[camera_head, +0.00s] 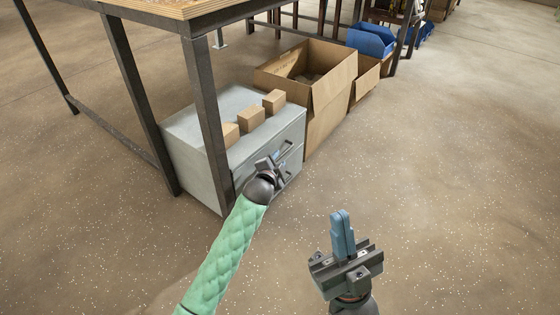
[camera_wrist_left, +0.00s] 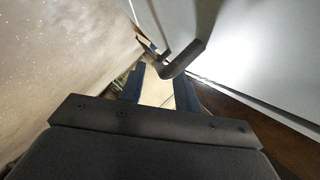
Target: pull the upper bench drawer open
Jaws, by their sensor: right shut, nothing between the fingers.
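The grey drawer cabinet (camera_head: 190,135) stands on the floor under the bench. The upper drawer's dark bar handle (camera_head: 286,148) is on its front face, and the drawer looks closed. My left gripper (camera_head: 277,158) is at the cabinet front, close to this handle, and partly hides the front. In the left wrist view, the fingers (camera_wrist_left: 161,85) are apart, and a dark handle (camera_wrist_left: 184,58) shows close to their tips, reaching across between them. I cannot tell whether they touch. My right gripper (camera_head: 341,215) is shut and empty, away from the cabinet over the floor.
Several small cardboard boxes (camera_head: 251,118) stand on the cabinet top. A large open carton (camera_head: 328,98) is beside the cabinet on the right. A dark bench leg (camera_head: 207,110) stands before the cabinet. Blue bins (camera_head: 371,40) are farther back. Floor in front is clear.

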